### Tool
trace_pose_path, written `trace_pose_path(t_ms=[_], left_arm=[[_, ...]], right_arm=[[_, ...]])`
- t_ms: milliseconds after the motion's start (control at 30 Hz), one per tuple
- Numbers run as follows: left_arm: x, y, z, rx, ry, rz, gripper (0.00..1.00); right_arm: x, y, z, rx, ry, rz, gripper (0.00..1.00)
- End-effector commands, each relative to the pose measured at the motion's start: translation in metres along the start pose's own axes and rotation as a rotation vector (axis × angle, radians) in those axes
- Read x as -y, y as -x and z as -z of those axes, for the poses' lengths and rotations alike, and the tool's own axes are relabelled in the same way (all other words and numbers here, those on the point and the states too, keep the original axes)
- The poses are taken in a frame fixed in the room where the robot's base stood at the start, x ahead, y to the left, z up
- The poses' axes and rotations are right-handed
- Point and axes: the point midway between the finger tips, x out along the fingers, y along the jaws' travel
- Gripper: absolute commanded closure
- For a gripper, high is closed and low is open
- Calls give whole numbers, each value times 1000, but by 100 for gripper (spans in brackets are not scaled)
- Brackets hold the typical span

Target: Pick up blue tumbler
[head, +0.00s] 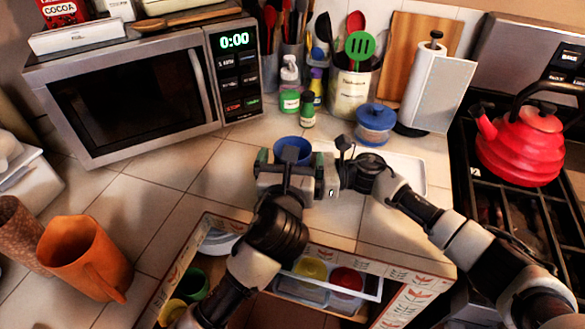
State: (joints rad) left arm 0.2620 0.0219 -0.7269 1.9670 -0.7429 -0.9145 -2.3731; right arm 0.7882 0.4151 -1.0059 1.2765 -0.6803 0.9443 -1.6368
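The blue tumbler (292,145) stands on the tiled counter in front of the utensil crock, in the head view. Only its upper part shows; my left gripper hides its lower part. My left gripper (290,160) is at the tumbler's near side, its two fingers spread apart with the tumbler's rim showing between them. I cannot tell whether the fingers touch it. My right gripper (343,150) is just right of the left one, close to it and apart from the tumbler. It is seen from behind, and its finger opening is unclear.
A lidded blue jar (374,125) and small bottles (307,110) stand behind. A white tray (408,165) lies under my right arm. An open drawer (330,262) with cups is below. The microwave (140,90) is left; a red kettle (522,145) sits on the stove.

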Motion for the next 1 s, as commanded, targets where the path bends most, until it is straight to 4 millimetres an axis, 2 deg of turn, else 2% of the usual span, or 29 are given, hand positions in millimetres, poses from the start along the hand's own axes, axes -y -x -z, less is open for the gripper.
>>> trace_pose_path(t_ms=[133,367,600,667,867,1000], left_arm=[[0,-13,0,0,0,1,0],[0,-14,0,0,0,1,0],[0,-14,0,0,0,1,37],[0,-14,0,0,0,1,44],[0,-14,-1,1,0,1,44],[0,-14,-14,5,1,0,44]], right_arm=[[0,0,0,0,0,0,49],[0,0,0,0,0,1,49],[0,0,0,0,0,0,49],[0,0,0,0,0,0,49],[0,0,0,0,0,0,49],[0,0,0,0,0,1,49]])
